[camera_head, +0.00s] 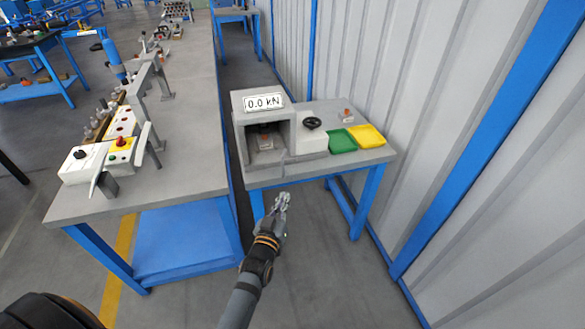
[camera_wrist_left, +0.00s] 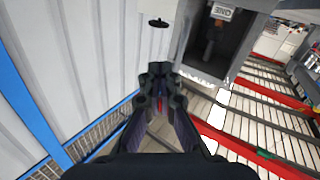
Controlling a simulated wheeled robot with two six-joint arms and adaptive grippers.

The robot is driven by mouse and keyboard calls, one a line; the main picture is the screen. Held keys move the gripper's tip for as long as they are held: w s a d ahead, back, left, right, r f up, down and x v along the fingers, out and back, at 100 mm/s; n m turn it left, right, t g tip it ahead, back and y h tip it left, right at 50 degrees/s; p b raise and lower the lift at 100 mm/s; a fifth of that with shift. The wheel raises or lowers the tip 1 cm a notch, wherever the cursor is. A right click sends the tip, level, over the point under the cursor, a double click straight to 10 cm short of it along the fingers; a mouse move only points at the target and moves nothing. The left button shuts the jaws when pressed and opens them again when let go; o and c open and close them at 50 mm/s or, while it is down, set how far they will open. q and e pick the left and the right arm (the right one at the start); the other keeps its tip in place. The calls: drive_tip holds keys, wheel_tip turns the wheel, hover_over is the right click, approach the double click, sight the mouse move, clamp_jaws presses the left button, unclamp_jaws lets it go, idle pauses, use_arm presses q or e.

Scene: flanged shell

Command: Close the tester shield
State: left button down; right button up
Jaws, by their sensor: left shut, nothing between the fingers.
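The tester (camera_head: 238,104) is a grey box with a display reading 0.0 kN, on a small table at centre right. Its front chamber appears open, and a small part (camera_head: 265,142) sits inside. I cannot clearly make out the shield; a thin grey edge shows at the chamber's right side. My left gripper (camera_head: 284,198) is shut and empty, in front of the table's near edge, apart from the tester. In the left wrist view the shut fingers (camera_wrist_left: 160,70) point ahead, with the open chamber (camera_wrist_left: 209,55) to their right. My right gripper is not in view.
A black handwheel (camera_head: 312,123) sits on a white block right of the chamber. Green (camera_head: 342,141) and yellow (camera_head: 367,135) trays lie further right. A long workbench (camera_head: 185,160) with a control box stands left. A corrugated wall (camera_head: 440,100) bounds the right.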

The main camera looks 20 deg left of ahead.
use_arm(q)
drive_tip(key=m, duration=0.2)
drive_tip(key=b, duration=0.6)
approach(297, 164)
drive_tip(key=w, duration=0.5)
drive_tip(key=shift+w+a, duration=0.15)
drive_tip(key=shift+w, duration=0.7)
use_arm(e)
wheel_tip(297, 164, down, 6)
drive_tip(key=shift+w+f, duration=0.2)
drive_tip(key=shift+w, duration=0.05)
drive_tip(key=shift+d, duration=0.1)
use_arm(q)
drive_tip(key=shift+w, duration=0.1)
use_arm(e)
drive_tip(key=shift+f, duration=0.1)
